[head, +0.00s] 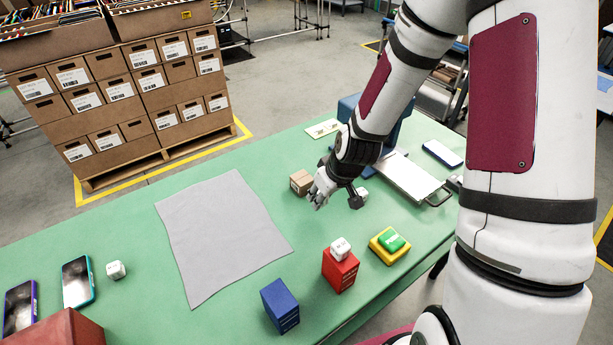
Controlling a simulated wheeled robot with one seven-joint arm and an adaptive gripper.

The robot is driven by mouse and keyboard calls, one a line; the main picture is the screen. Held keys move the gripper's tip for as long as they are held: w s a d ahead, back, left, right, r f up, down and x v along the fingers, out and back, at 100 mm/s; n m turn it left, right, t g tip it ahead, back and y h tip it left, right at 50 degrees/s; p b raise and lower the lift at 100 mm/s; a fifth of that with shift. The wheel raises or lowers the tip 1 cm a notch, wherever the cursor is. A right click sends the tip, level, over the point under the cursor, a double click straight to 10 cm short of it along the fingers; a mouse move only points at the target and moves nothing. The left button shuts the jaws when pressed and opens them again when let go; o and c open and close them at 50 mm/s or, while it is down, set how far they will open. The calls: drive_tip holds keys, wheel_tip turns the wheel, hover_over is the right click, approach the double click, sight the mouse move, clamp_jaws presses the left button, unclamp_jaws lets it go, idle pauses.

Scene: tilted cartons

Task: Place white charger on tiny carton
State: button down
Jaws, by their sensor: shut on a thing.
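The tiny carton (300,182) is a small brown box on the green table, just left of my gripper. My gripper (318,197) is low over the table beside the carton, pointing down and left. It is shut on a small whitish thing at its fingertips. That thing blends with the pale fingers, so I cannot make out its shape or whether it is the white charger. I cannot tell whether it touches the carton. Similar small white cubes sit on the red box (341,272), right of my gripper (362,193) and at the table's left (116,270).
A grey cloth (220,235) lies left of my gripper. A blue box (280,306) stands in front, and a yellow block with a green top (390,245) is at right. A metal tray (408,180) and phones (77,281) lie on the table. Bare table separates the cloth and carton.

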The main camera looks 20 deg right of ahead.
hover_over(300, 176)
drive_tip(key=s, duration=0.2)
drive_tip(key=shift+w+d+f, duration=0.15)
drive_tip(key=shift+d+f, duration=0.15)
drive_tip(key=shift+f, duration=0.45)
drive_tip(key=shift+w+f, duration=0.2)
drive_tip(key=shift+f, duration=0.05)
drive_tip(key=shift+f+p, duration=0.35)
drive_tip(key=shift+f, duration=1.15)
drive_tip(key=shift+f, duration=0.2)
drive_tip(key=c, duration=1.3)
unclamp_jaws()
drive_tip(key=shift+o, duration=0.3)
drive_tip(key=shift+r, duration=0.15)
